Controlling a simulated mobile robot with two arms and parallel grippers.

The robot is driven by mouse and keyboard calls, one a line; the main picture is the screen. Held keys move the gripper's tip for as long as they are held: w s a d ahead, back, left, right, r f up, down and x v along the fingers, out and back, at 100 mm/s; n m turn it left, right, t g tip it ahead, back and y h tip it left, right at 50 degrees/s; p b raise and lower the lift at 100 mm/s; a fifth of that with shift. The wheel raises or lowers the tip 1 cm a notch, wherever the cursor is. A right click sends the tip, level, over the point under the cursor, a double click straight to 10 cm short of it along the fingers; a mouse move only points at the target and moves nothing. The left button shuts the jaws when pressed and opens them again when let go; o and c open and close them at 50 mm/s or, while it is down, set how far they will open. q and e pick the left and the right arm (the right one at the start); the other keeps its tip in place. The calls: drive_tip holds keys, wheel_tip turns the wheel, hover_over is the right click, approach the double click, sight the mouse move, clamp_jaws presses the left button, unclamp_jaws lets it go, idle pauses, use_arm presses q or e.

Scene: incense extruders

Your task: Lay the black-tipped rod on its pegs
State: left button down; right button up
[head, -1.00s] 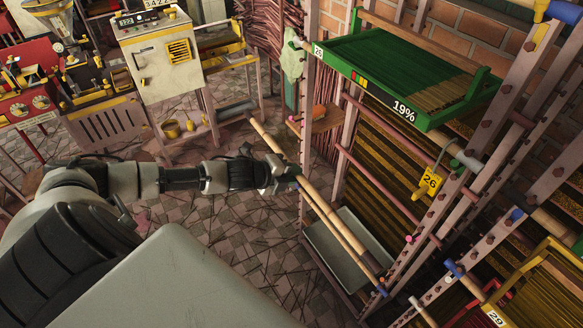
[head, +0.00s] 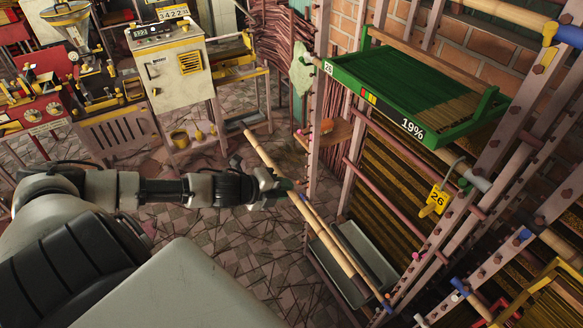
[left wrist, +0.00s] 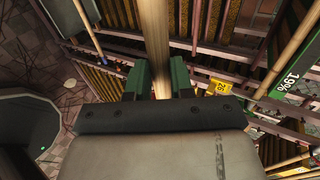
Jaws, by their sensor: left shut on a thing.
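My left gripper (head: 284,187) is shut around a long pale bamboo rod (head: 262,153). The rod slants from upper left to lower right in front of the rack, clear of the floor. In the left wrist view the rod (left wrist: 155,45) runs between the two green fingers (left wrist: 160,80). Coloured pegs, such as a blue one (head: 458,284), stick out of the rack posts; which ones belong to this rod is unclear. My right gripper is out of view.
A grey bin (head: 375,255) stands low by the rack. A cream machine (head: 170,80) stands behind. Tiled floor (head: 225,245) lies open between.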

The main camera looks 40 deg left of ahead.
use_arm(q)
drive_tip(key=s+a, duration=0.4)
drive_tip(key=s, duration=0.8)
drive_tip(key=shift+s+a, duration=0.15)
drive_tip(key=shift+a, duration=0.25)
drive_tip(key=shift+f, duration=0.1)
